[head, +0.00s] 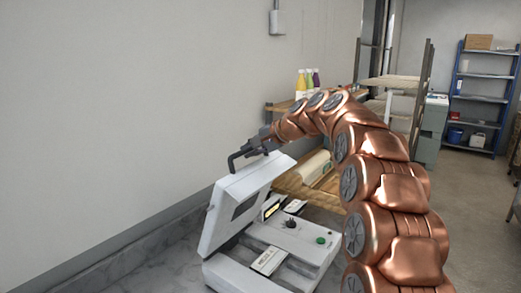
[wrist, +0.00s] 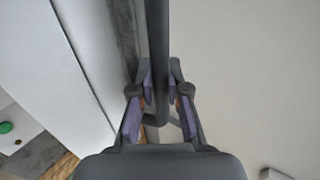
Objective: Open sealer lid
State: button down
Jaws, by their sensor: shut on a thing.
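The white sealer (head: 325,252) stands on a grey marbled counter. Its white lid (head: 222,222) is raised and tilted steeply toward the wall, with a clear gap above the base. A dark bar handle (head: 238,160) sits at the lid's upper edge. My gripper (head: 264,144) is at that handle, shut on it. In the wrist view the handle (wrist: 157,40) runs between the purple-padded fingers of my gripper (wrist: 159,88). The white lid (wrist: 85,60) lies to the left there. In the head view my gripper partly hides the handle.
A green button (head: 320,240) and a dark knob (head: 291,224) are on the sealer's base. The plain wall (head: 110,110) is close behind and left of the lid. Bottles (head: 308,80) stand on a wooden shelf behind. A blue rack (head: 484,98) is far right, with open floor before it.

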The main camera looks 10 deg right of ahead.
jog(key=shift+w+r, duration=0.1)
jog(key=shift+w, duration=0.1)
dwell(0.3)
jog(key=c, duration=1.1)
grip_release()
jog(key=shift+c, duration=0.2)
jog(key=v, duration=1.2)
jog(key=shift+a, duration=0.15)
